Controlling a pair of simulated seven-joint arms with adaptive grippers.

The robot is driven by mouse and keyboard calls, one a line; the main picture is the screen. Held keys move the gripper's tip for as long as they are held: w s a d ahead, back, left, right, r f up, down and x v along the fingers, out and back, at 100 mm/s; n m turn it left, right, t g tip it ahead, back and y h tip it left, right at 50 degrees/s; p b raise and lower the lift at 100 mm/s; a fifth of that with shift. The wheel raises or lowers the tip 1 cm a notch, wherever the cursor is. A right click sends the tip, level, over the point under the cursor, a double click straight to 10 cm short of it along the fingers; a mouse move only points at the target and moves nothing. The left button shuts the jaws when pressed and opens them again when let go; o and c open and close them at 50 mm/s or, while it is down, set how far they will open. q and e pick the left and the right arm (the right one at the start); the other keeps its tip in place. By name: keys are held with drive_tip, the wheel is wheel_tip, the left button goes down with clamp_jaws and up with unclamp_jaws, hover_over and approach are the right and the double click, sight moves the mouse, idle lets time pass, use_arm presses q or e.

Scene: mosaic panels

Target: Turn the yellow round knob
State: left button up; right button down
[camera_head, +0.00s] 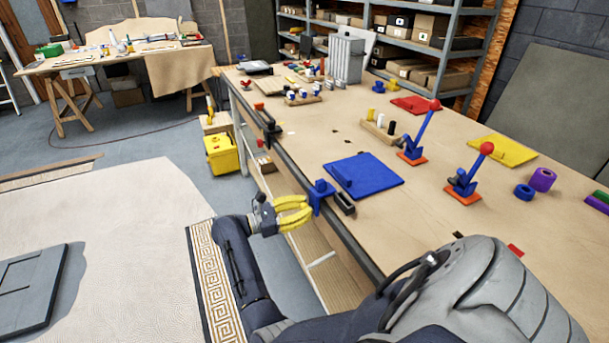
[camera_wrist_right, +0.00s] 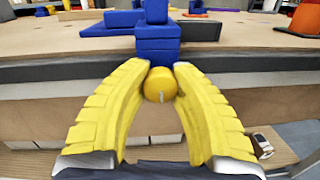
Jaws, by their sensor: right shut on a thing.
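The yellow round knob (camera_wrist_right: 160,84) shows in the right wrist view, on the front of a blue block fixture (camera_wrist_right: 157,45) at the table edge. My right gripper (camera_wrist_right: 160,82) has its yellow ribbed fingers on both sides of the knob and is shut on it. The knob's front shows a small pale mark. In the head view my right gripper (camera_head: 308,210) reaches up to the blue fixture (camera_head: 321,194) at the table's front edge. There the fingers hide the knob. My left gripper is not in view.
A black block (camera_head: 344,203) sits right beside the blue fixture. A blue panel (camera_head: 363,175) lies behind it. Two red-knobbed levers (camera_head: 424,128) (camera_head: 474,166) stand farther right on the workbench (camera_head: 300,143). A yellow bin (camera_head: 222,155) stands on the floor.

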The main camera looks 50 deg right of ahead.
sight(304, 204)
drive_tip(key=shift+w+r+n, duration=0.1)
drive_tip(key=shift+r+n, duration=0.1)
drive_tip(key=shift+n, duration=0.1)
drive_tip(key=c, duration=1)
unclamp_jaws()
drive_tip(key=shift+f, duration=0.1)
drive_tip(key=shift+o, duration=0.2)
drive_tip(key=shift+r, duration=5)
